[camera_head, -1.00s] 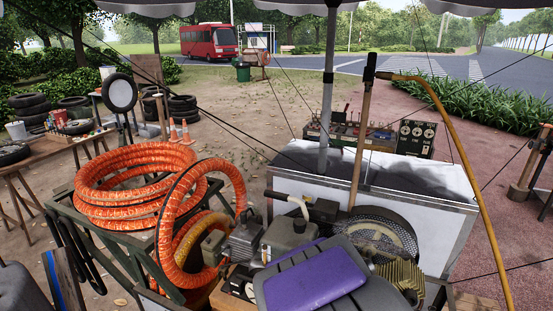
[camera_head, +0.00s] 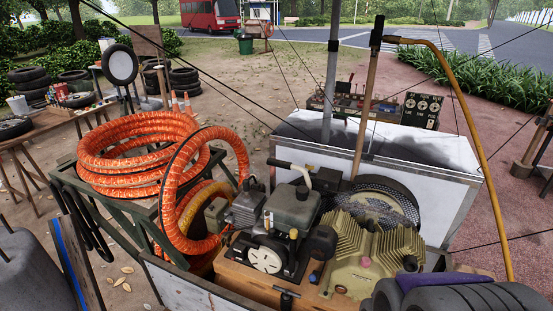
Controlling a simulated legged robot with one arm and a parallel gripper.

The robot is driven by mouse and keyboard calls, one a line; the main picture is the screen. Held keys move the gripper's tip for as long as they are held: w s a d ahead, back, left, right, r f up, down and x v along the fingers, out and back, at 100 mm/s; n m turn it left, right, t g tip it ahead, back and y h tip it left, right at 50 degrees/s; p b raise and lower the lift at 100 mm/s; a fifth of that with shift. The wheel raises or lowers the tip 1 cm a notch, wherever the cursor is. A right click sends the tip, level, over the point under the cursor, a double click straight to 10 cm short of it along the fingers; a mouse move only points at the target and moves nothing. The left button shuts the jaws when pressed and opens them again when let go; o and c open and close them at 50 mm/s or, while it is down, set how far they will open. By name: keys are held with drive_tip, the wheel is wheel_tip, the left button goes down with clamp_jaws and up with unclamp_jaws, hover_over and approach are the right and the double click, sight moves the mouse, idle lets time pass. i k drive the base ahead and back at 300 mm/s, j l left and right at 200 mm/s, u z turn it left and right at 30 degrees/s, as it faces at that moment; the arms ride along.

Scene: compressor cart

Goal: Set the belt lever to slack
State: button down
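A long wooden lever (camera_head: 367,95) with a black grip at its top rises from behind the compressor, beside the mesh-covered wheel (camera_head: 385,205). It stands nearly upright, its top tilted slightly right, and looks like the belt lever. Its lower end is hidden behind the machine. The compressor has a grey engine (camera_head: 292,207) and a finned yellowish block (camera_head: 375,252) on a wooden base. A short black handle (camera_head: 290,165) also juts left above the engine. No markings for slack or tight are readable. My gripper's fingers are not in view; only a purple and grey part, likely my arm, shows at lower right.
An orange coiled hose (camera_head: 140,150) lies on a green-framed cart at left. A yellow hose (camera_head: 465,125) arches down right of the lever. A white-sided box (camera_head: 440,195) stands behind the compressor. A grey pole (camera_head: 331,75) stands left of the lever.

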sight(312, 278)
drive_tip(key=k+l+u, duration=0.25)
drive_tip(key=k, duration=0.35)
drive_tip(key=i+l+u, duration=0.15)
drive_tip(key=u, duration=0.2)
drive_tip(key=i+l+u, duration=0.1)
drive_tip(key=l+u, duration=0.3)
drive_tip(key=j, duration=0.1)
